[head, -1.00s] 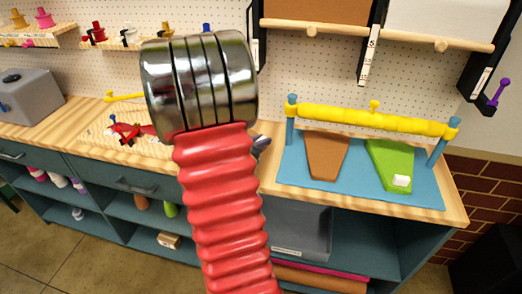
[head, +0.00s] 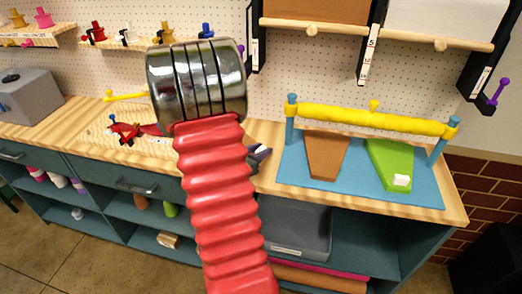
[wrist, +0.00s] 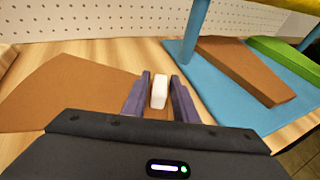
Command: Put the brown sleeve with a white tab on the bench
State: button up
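The brown sleeve with a white tab (wrist: 70,92) shows at the left of the wrist view as a flat tapered piece over the bench (wrist: 240,108). Its white tab (wrist: 159,91) stands between the two fingers of my gripper (wrist: 161,78). Narrow gaps show beside the tab, so the fingers look open around it. In the head view my gripper (head: 260,154) is low over the bench (head: 262,181), partly behind my red arm. The sleeve is hidden there behind the arm. I cannot tell whether it lies fully flat.
A blue mat (head: 345,184) at right holds another brown sleeve (head: 326,155) and a green sleeve (head: 390,160) with a white tab. A yellow bar (head: 375,120) on blue posts spans it. A wooden tray (head: 95,140) with red items and a grey box (head: 28,95) are at left.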

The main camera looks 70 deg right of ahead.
jog(key=shift+o, duration=0.8)
jog(key=shift+r, duration=0.1)
jog(key=shift+w+a+r, duration=0.2)
jog(key=shift+a+r, duration=0.05)
jog(key=shift+a, duration=0.3)
jog(key=v, duration=1)
jog(key=shift+a+r, duration=0.15)
jog(key=shift+a, duration=0.25)
